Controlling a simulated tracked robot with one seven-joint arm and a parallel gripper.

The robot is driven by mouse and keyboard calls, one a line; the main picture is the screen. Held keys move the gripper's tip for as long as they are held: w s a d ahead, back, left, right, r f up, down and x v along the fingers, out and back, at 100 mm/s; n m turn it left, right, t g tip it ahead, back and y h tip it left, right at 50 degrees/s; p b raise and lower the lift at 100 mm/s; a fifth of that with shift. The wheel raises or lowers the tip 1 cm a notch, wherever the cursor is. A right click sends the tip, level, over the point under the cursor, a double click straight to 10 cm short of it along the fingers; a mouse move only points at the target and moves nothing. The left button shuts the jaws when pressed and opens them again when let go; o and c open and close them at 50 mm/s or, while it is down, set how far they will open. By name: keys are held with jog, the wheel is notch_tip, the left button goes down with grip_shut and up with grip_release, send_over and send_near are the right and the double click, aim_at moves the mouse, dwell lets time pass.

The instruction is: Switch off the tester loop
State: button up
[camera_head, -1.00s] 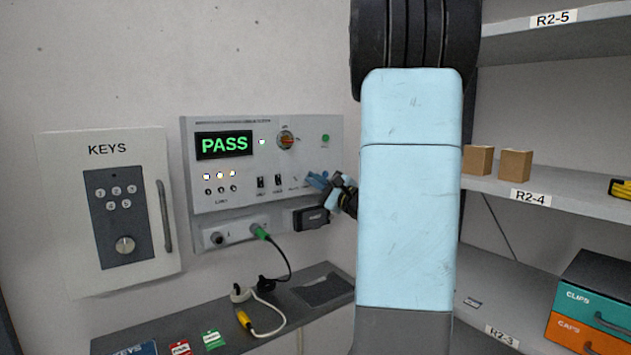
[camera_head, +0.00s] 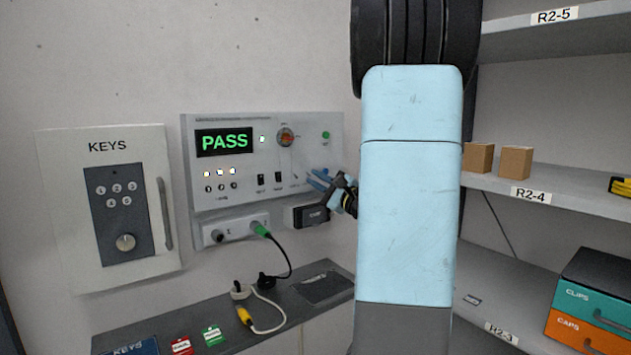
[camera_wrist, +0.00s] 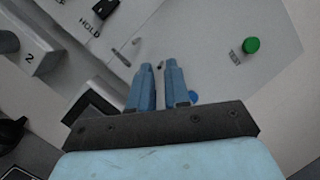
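The tester (camera_head: 225,193) is a light grey wall panel whose green display (camera_head: 224,141) reads PASS. Its lower front has two dark rocker switches (camera_head: 270,179) and a small metal toggle (camera_head: 295,176); their labels are too small to read in the head view. My gripper (camera_head: 316,178) is at the panel's lower right. In the wrist view, my gripper's blue fingers (camera_wrist: 160,67) stand a narrow gap apart, close to the panel. A small thin tip shows at the gap; I cannot tell if the fingers touch it. The rocker marked HOLD (camera_wrist: 105,8) lies up and left.
A key cabinet (camera_head: 110,205) is left; shelves (camera_head: 560,196) are right.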

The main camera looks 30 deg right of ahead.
jog(key=v, duration=1.3)
jog(key=shift+f, duration=0.15)
jog(key=shift+w, duration=0.1)
jog(key=s+a+f+n+g+y, duration=0.25)
jog(key=a+n+g, duration=0.4)
jog(key=a, duration=0.55)
jog(key=s+a+f+n+g+y, duration=0.1)
jog(key=s+a+n+g+y, duration=0.35)
jog(key=a, duration=0.85)
jog(key=s+a+f+n+g+h, duration=0.3)
jog(key=s+n+g+h, duration=0.2)
jog(key=g+h, duration=0.1)
jog(key=shift+s+d+r+n+t+h, duration=0.4)
jog(key=shift+r+n+h, duration=0.15)
jog(key=shift+n+h, duration=0.4)
jog(key=shift+s+d+r+n+t+h, duration=0.35)
jog(key=shift+r+n+h, duration=0.35)
jog(key=shift+h, duration=0.5)
jog(key=shift+s+d+r+n+t+h, duration=0.25)
jog(key=shift+d+r+n+t+h, duration=0.25)
jog(key=shift+n+h, duration=0.5)
